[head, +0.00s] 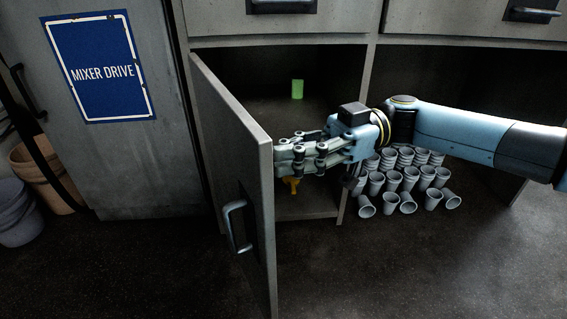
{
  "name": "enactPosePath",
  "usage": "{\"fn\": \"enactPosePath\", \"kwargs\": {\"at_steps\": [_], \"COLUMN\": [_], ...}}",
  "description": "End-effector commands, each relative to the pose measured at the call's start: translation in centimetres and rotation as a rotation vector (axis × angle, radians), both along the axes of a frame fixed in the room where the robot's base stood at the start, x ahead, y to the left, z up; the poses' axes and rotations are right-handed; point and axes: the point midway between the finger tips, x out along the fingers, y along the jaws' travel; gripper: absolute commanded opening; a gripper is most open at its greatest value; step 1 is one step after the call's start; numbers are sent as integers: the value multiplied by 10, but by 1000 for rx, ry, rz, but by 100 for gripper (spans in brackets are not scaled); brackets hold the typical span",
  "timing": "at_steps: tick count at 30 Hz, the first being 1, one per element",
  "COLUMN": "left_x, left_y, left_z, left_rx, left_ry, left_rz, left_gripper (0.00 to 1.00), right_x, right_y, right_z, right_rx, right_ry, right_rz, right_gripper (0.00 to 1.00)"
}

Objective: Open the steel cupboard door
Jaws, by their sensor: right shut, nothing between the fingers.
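The steel cupboard door (243,165) is a grey panel hinged on its left side. It stands swung well out from the cupboard (310,207), so the inside shows. Its bar handle (235,226) is on the outer face, toward the left. My right gripper (279,160) comes in from the right and is shut and empty. Its fingertips are at the door's inner side, close to the free edge; whether they touch it I cannot tell. My left gripper is not in view.
Several grey cups (408,178) stand and lie to the right. A cabinet with a blue MIXER DRIVE sign (101,68) and buckets (17,212) are left. The front floor is clear.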

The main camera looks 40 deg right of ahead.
Motion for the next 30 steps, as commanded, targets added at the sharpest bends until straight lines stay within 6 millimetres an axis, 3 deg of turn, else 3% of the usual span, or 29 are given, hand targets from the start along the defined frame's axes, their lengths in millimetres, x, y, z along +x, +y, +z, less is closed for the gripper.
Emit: {"fn": "enactPosePath", "kwargs": {"at_steps": [16,24,30], "left_x": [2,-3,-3], "left_y": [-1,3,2], "left_z": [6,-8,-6], "left_rx": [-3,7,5], "left_ry": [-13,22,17], "left_rz": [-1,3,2], "left_gripper": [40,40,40], "right_x": [2,10,19], "right_y": [13,72,98], "right_z": [1,1,0], "right_rx": [2,8,3], "right_ry": [-1,-1,0], "right_rz": [-12,-158,-238], "right_gripper": [0,0,0]}}
